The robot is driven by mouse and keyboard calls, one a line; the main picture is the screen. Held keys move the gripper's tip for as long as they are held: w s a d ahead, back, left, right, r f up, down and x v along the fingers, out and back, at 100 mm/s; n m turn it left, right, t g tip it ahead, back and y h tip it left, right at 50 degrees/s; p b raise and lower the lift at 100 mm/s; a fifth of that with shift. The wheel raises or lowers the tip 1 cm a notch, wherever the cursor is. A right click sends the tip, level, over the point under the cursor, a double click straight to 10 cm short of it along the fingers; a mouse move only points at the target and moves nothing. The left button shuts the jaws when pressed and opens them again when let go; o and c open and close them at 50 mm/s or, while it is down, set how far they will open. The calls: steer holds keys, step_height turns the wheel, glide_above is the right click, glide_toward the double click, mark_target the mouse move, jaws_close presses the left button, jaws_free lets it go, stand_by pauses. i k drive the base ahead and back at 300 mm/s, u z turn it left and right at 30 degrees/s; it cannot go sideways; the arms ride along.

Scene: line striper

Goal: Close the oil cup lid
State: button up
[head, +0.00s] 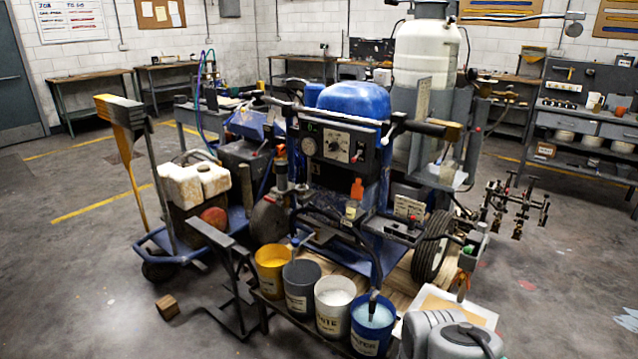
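The line striper (345,140) stands in the middle of the head view, with a blue rounded top and a control panel with a gauge and dial. On its front, below the panel, is a small clear cup with pale yellow contents, which looks like the oil cup (351,209). A small orange piece (357,188) stands upright just above it and may be its lid. They are too small to tell whether the lid is hinged there or how far open it is. My gripper is not in view.
Several paint buckets, including a yellow one (273,268) and a blue one (371,325), stand in front of the striper. A blue cart (200,240) stands left. A wooden block (167,307) lies on open floor.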

mark_target(357, 189)
steer(key=u, duration=0.5)
steer(key=i, duration=0.9)
steer(key=u, duration=0.8)
steer(key=i, duration=0.8)
steer(key=u, duration=0.1)
